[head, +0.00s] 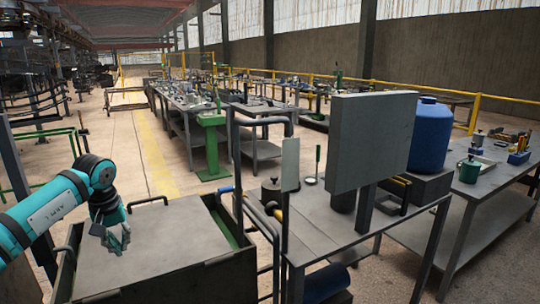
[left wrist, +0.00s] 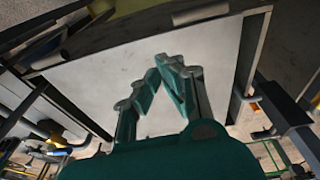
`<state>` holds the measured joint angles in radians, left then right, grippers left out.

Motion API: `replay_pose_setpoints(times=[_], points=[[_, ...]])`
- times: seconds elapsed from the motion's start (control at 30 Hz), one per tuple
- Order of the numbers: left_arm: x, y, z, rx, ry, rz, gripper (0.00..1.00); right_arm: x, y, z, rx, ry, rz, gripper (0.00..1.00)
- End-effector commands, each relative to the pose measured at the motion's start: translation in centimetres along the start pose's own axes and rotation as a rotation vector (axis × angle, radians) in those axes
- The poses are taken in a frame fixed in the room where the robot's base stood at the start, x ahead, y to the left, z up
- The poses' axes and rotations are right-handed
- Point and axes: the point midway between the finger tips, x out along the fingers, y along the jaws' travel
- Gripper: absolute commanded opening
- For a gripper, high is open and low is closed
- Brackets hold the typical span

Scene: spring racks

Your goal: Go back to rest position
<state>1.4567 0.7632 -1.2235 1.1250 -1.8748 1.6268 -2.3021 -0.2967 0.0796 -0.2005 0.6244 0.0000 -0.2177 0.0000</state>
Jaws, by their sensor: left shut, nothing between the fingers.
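My left gripper (head: 117,241) is shut and empty. In the head view it hangs at the end of my teal left arm, over the left part of a grey flat-topped cart (head: 165,240). In the left wrist view its fingertips (left wrist: 168,62) meet in front of the pale cart top (left wrist: 225,45). I cannot tell whether the fingers touch the top. My right gripper is in neither view.
A grey table (head: 345,240) with a dark panel (head: 372,140) stands right of the cart. A blue barrel (head: 430,135) is behind the panel. A green stand (head: 211,145) and long workbenches are farther back. Bare floor with a yellow strip (head: 155,155) lies beyond the cart.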

Motion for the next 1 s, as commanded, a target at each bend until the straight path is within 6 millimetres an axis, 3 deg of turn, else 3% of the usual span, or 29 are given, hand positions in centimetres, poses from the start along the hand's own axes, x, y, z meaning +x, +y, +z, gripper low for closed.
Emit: replay_pose_setpoints(times=[0.17,0.37,0.57,0.67,0.77,0.83,0.9,0.97,1.0], points=[[1.8,1.9,1.1,-0.056,-0.045,0.068,0.0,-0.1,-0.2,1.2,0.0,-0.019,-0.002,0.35],[4.5,4.9,3.0,-0.157,-0.125,0.172,0.0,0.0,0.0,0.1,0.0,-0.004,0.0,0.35],[8.4,9.6,6.3,-0.361,-0.285,0.33,0.0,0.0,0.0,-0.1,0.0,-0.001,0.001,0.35],[11.1,12.8,8.9,-0.549,-0.431,0.431,0.0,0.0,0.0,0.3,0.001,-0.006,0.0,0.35],[14.7,16.7,12.4,-0.879,-0.675,0.548,0.0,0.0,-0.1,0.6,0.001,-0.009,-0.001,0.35],[17.4,18.9,14.5,-1.198,-0.892,0.605,0.0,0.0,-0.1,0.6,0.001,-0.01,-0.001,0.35],[20.5,19.9,16.0,-1.552,-1.114,0.621,0.0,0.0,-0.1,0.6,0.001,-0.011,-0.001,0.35],[23.8,19.5,17.1,-1.876,-1.296,0.6,0.0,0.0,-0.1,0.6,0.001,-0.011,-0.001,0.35],[26.3,18.7,17.9,-2.104,-1.413,0.567,0.0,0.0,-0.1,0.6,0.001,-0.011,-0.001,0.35]])
